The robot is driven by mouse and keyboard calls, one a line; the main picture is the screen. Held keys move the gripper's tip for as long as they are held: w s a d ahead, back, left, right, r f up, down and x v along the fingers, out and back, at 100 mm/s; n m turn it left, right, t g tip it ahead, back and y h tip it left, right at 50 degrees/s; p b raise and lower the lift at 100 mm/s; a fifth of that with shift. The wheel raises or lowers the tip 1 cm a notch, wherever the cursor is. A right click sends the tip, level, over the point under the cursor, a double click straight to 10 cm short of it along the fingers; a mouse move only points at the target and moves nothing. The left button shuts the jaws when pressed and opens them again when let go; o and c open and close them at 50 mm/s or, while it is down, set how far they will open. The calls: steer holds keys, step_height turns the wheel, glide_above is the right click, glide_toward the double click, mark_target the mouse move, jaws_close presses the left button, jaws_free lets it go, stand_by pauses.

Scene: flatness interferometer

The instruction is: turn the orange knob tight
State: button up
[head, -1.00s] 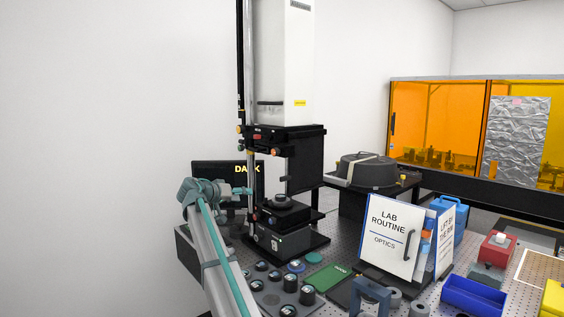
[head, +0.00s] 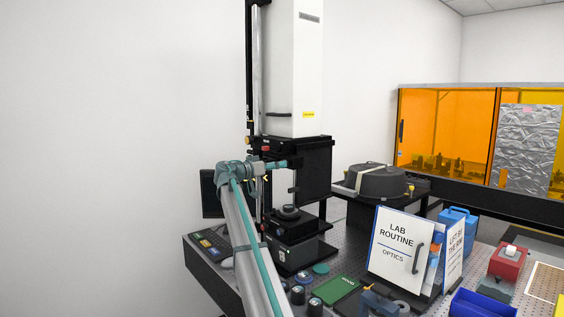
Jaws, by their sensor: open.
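The tall white interferometer column (head: 295,75) stands on the bench with a black carriage (head: 312,170) at mid height. A small yellow knob (head: 249,142) is on the carriage's left side, and a red part (head: 265,149) is on its front. The orange knob seen earlier low on the carriage front does not show now; my wrist and gripper cover that spot. My gripper (head: 283,163) is at the carriage front, pointing right. Its fingers are small and hard to make out; no held thing shows. Contact with the knob cannot be told.
A round black stage (head: 288,212) sits below the carriage. A monitor (head: 211,192) and keyboard (head: 212,243) are at left behind my arm. A Lab Routine board (head: 396,250), a blue bin (head: 483,304) and a red box (head: 507,262) stand to the right.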

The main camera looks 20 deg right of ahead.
steer(key=shift+p+x, duration=0.4)
steer(key=shift+x, duration=1.15)
jaws_close()
